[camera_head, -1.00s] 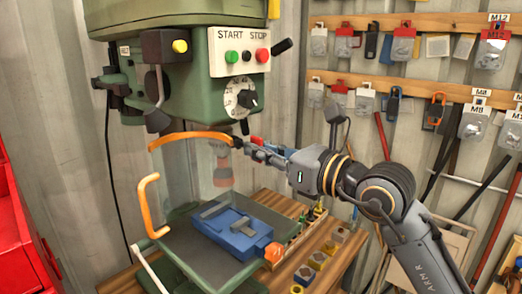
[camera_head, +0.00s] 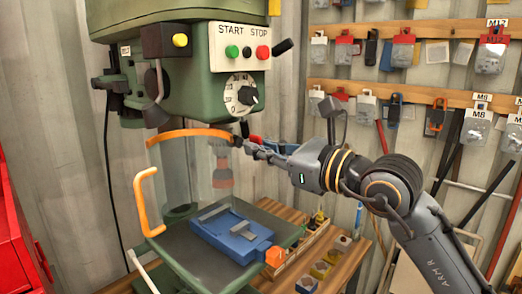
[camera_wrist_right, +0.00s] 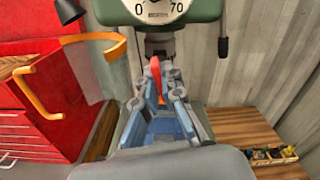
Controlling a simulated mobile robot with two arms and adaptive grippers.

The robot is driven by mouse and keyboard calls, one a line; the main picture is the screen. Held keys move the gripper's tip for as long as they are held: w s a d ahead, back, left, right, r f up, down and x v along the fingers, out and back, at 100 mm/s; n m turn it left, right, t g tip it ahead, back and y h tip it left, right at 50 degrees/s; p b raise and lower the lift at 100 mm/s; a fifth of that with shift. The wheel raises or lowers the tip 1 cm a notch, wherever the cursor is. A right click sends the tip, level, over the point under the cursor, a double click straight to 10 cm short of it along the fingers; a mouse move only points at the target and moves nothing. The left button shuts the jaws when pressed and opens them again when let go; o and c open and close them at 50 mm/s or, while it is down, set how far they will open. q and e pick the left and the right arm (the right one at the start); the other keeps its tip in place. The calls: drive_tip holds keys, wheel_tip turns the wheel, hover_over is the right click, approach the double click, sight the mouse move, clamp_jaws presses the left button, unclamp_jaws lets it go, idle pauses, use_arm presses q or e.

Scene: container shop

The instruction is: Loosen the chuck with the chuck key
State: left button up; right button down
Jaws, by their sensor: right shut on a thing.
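The green drill press (camera_head: 185,80) stands at the left with its START/STOP panel. Its chuck (camera_head: 222,150) hangs under the head, behind a clear guard with an orange frame (camera_head: 150,205). My right gripper (camera_head: 245,146) is at chuck height beside the guard's right edge. In the right wrist view, my right gripper (camera_wrist_right: 157,100) is shut on a thin red piece (camera_wrist_right: 156,76), apparently the chuck key. The dark chuck area (camera_wrist_right: 160,45) is just beyond it. I cannot tell whether the key touches the chuck. My left gripper is out of view.
A blue vise (camera_head: 228,236) sits on the drill table below the gripper. A wooden bench (camera_head: 345,270) with small coloured blocks is to its right. A red cabinet (camera_head: 15,240) stands left.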

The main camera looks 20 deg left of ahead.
drive_tip(key=shift+f+n+b, duration=0.15)
drive_tip(key=shift+n+b, duration=0.35)
drive_tip(key=shift+b, duration=0.2)
drive_tip(key=shift+n+b, duration=0.75)
drive_tip(key=shift+n, duration=0.05)
